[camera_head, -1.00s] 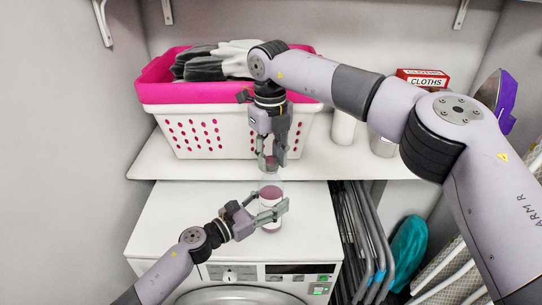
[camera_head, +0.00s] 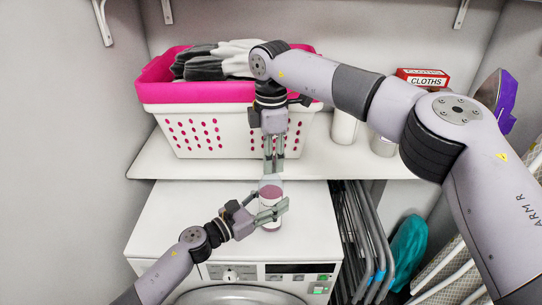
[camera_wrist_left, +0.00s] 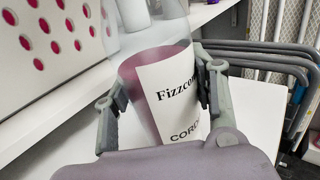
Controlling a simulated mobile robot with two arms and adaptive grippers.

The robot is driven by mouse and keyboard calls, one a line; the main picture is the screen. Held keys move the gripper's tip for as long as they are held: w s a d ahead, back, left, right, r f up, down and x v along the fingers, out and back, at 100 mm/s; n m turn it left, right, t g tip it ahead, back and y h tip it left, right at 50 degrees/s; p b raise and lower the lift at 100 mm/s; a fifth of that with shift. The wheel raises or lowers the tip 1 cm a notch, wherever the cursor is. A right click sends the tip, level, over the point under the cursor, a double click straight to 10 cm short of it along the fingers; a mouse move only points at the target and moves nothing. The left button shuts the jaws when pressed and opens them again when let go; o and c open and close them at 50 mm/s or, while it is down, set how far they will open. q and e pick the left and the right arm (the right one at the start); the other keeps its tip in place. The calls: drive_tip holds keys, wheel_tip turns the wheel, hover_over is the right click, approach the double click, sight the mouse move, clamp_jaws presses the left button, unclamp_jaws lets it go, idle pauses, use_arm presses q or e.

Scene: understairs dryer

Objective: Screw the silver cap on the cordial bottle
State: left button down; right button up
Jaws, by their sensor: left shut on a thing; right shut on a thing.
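The cordial bottle (camera_head: 271,188) stands upright on the white dryer top, clear with a white label and dark pink contents. My left gripper (camera_head: 268,204) is shut around its body from the side. The left wrist view shows the label (camera_wrist_left: 172,95) reading "Fizzco…" and "Cor…", with a finger pad on each side of the bottle. My right gripper (camera_head: 273,169) points straight down over the bottle's top, its fingers close together and shut on the cap. The silver cap is hidden by the fingers, so I cannot tell how it sits on the neck.
A white and pink laundry basket (camera_head: 205,133) with grey cloths stands on the shelf (camera_head: 315,164) close behind my right gripper. A white cylinder (camera_head: 343,128) and a tin (camera_head: 382,146) stand to its right. The dryer top (camera_head: 180,220) is clear left of the bottle.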

drive_tip(key=m, duration=0.5)
drive_tip(key=shift+m, duration=0.4)
drive_tip(key=m, duration=0.3)
drive_tip(key=shift+m, duration=0.4)
drive_tip(key=o, duration=0.7)
drive_tip(key=shift+r, duration=0.1)
drive_tip(key=shift+r, duration=2.15)
drive_tip(key=shift+c, duration=0.5)
